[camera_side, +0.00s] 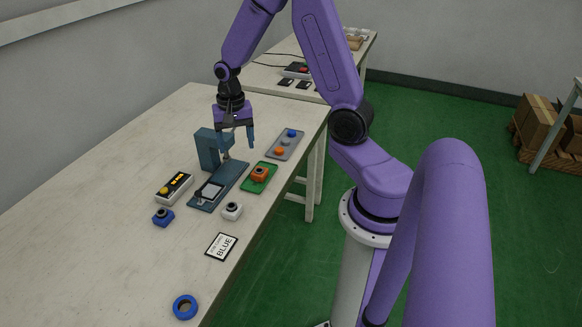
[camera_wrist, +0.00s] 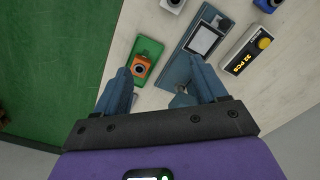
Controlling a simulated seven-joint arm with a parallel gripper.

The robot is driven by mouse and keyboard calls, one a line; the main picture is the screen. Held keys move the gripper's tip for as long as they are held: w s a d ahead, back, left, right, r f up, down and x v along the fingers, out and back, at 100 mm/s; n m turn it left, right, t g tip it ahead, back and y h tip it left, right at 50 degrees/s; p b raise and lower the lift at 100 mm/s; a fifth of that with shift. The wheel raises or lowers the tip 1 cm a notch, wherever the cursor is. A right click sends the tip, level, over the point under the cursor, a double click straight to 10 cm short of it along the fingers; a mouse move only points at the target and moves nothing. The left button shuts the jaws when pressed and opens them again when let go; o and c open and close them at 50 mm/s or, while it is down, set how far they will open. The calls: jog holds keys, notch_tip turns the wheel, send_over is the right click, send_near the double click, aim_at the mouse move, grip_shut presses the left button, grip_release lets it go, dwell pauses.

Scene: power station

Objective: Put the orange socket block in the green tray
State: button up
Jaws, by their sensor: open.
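The orange socket block (camera_side: 260,174) rests in the green tray (camera_side: 246,186) on the table, its dark round socket facing up. In the wrist view the orange block (camera_wrist: 141,67) and the green tray (camera_wrist: 153,47) show just beyond one finger. My gripper (camera_side: 237,150) is open and empty above the table, near the blue-grey press stand (camera_side: 208,150) and behind the tray. In the wrist view my gripper's fingers (camera_wrist: 160,85) are spread wide, with nothing between them.
A white socket block (camera_side: 232,212), a blue socket block (camera_side: 163,218) and a display box (camera_side: 174,188) stand nearby. A grey tray (camera_side: 284,146) holds coloured buttons. A "BLUE" card (camera_side: 221,246) and blue ring (camera_side: 185,307) lie toward the front, with bare table between.

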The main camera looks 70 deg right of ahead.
jog(key=s+a+r+n, duration=0.3)
jog(key=s+a+n, duration=0.15)
jog(key=a, duration=0.25)
jog(key=s+a+r+n, duration=0.3)
jog(key=s+a+n, duration=0.1)
jog(key=a+n, duration=0.2)
jog(key=s+a+r+n, duration=0.1)
jog(key=s+a+n, duration=0.1)
jog(key=s+n, duration=0.4)
jog(key=s+a+r+n, duration=0.2)
jog(key=s+n, duration=0.4)
jog(key=s, duration=0.2)
jog(key=shift+s+r+n, duration=0.2)
jog(key=shift+s+n, duration=0.15)
